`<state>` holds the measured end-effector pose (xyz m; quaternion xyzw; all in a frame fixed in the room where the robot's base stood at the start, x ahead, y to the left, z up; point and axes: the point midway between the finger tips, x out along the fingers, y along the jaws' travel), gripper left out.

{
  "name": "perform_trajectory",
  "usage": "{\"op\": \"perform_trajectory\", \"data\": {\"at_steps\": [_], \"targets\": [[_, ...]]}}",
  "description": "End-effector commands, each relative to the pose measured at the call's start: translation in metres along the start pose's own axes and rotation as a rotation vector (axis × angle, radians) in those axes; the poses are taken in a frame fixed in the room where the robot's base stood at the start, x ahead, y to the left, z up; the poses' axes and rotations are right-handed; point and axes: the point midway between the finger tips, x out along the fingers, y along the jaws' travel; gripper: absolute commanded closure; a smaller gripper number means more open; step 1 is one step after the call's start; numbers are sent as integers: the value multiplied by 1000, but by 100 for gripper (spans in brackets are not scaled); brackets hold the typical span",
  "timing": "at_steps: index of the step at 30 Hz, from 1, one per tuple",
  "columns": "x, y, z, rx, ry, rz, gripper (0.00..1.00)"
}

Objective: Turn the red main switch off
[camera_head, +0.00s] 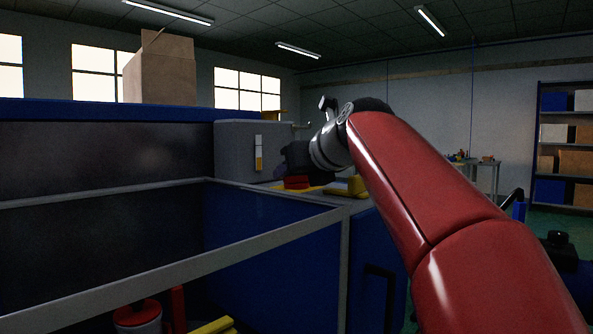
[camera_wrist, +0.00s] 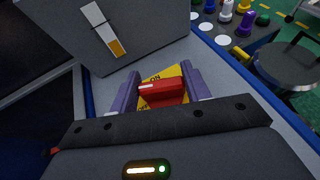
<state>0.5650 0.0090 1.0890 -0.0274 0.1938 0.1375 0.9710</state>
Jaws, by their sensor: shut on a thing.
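The red main switch (camera_wrist: 166,91) is a red handle on a yellow plate (camera_wrist: 150,100) marked ON and OFF. In the wrist view it sits between the two purple fingers of my gripper (camera_wrist: 163,88), which is shut on it. A pale mark on the handle's left end lies between the ON and OFF letters. In the head view the red switch (camera_head: 297,183) shows under my dark gripper (camera_head: 296,163). Part of the plate is hidden by my gripper.
A grey box (camera_head: 240,148) with a white and orange strip stands beside the switch. The wrist view shows a panel with several coloured knobs (camera_wrist: 246,22) and a round dark stool-like top (camera_wrist: 285,65) at the right. A cardboard box (camera_head: 160,70) stands higher up at the back.

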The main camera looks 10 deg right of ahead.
Motion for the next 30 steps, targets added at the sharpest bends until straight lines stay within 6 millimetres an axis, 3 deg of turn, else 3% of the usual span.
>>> {"op": "perform_trajectory", "data": {"at_steps": [12,24,25,30], "targets": [[2,-2,-1,-121,3,301,76],[1,0,-1,-140,0,336,76],[1,0,-1,-140,0,336,49],[0,0,0,-139,0,335,31]]}}
